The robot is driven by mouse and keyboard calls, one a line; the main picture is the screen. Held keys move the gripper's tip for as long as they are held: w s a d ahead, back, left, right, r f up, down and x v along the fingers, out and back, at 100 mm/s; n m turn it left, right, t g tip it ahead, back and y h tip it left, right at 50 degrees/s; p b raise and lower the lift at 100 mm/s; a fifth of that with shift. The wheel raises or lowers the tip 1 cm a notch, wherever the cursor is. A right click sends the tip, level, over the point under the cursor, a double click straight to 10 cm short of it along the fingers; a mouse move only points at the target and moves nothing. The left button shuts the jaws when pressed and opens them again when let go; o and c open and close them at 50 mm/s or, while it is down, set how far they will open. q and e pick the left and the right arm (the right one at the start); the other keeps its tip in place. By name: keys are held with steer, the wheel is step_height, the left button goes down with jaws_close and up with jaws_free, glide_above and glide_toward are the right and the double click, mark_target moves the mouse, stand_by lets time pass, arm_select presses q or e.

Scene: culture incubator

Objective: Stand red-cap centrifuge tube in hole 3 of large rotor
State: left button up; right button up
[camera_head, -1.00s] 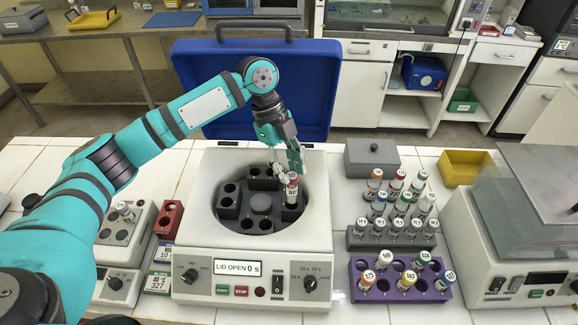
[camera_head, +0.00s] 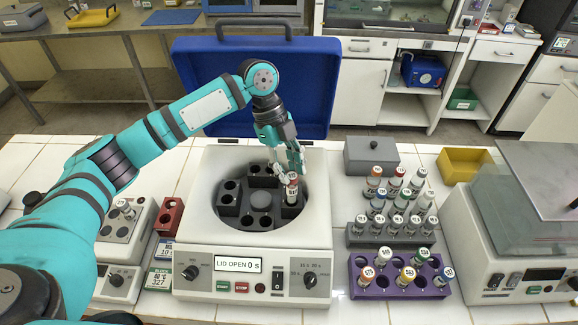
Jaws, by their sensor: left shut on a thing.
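The large centrifuge (camera_head: 190,222) stands in the middle of the bench with its blue lid (camera_head: 318,95) open. Its dark rotor (camera_head: 261,200) has several black holders with holes around a grey hub. My left gripper (camera_head: 291,174) reaches down over the rotor's right side and is shut on a tube (camera_head: 291,187) with a white label and a reddish band near the top. The tube is upright at the right-hand holder; its lower end is hidden, so I cannot tell how deep it sits. Hole numbers are not readable. My right gripper is not in view.
A grey rack (camera_head: 355,239) and a purple rack (camera_head: 372,291) with capped tubes stand to the right. A small device (camera_head: 128,235) and a red block (camera_head: 169,216) stand left.

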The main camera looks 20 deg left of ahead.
mark_target(292, 189)
arm_select(q)
steer(key=shift+f, duration=0.85)
steer(key=shift+f, duration=0.1)
steer(key=shift+f, duration=0.1)
steer(key=shift+f+b, duration=0.75)
steer(key=shift+f, duration=0.95)
steer(key=o, duration=1.4)
steer(key=shift+s, duration=0.1)
steer(key=shift+o, duration=0.2)
